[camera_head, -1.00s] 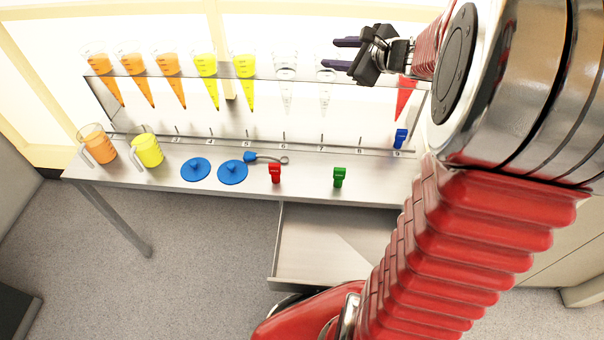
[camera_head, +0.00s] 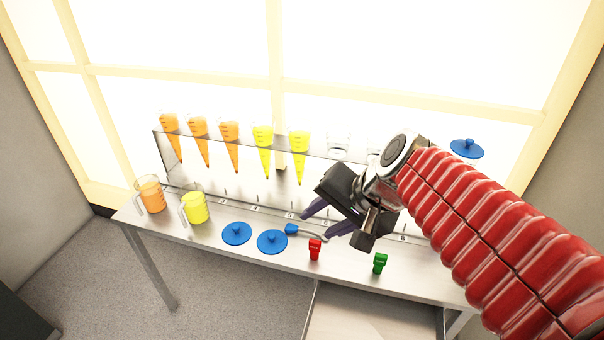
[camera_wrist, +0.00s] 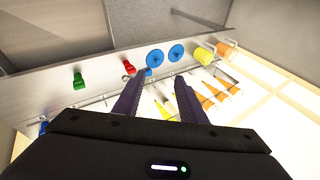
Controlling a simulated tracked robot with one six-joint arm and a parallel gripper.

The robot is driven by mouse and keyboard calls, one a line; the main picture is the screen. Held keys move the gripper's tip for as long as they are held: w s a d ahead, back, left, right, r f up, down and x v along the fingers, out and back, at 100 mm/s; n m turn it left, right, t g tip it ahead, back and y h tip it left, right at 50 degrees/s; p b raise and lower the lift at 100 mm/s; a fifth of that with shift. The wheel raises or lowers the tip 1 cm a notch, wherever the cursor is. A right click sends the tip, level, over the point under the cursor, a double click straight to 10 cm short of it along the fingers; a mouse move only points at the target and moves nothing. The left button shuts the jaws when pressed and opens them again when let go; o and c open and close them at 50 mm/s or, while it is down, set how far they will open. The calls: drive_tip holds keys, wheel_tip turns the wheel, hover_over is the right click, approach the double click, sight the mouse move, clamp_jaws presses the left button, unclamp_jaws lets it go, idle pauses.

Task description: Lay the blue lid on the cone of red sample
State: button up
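A blue lid (camera_head: 466,148) shows at the upper right in the head view, near the shelf's right end. My arm hides what is under it, and the cone of red sample is not visible. Two more blue lids, one (camera_head: 237,233) and another (camera_head: 272,242), lie flat on the bench; they also show in the wrist view (camera_wrist: 176,53) (camera_wrist: 155,58). My gripper (camera_head: 314,222) is over the bench near the blue-handled tool. In the wrist view its purple fingers (camera_wrist: 158,92) are apart with nothing held between them.
A rack (camera_head: 205,160) holds orange and yellow cones and clear ones. Orange (camera_head: 150,194) and yellow (camera_head: 195,207) jugs stand on the bench's left. A blue-handled tool (camera_head: 291,229), a red clip (camera_head: 315,249) and a green clip (camera_head: 380,262) lie along the bench. A drawer (camera_head: 370,318) below is open.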

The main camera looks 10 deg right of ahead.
drive_tip(key=s+d+f+n+h, duration=0.1)
drive_tip(key=s+n+h, duration=0.2)
drive_tip(key=s+n, duration=0.5)
drive_tip(key=shift+s+f+h, duration=0.2)
drive_tip(key=shift+s+h, duration=0.1)
drive_tip(key=shift+s, duration=0.3)
drive_tip(key=shift+s+d, duration=0.1)
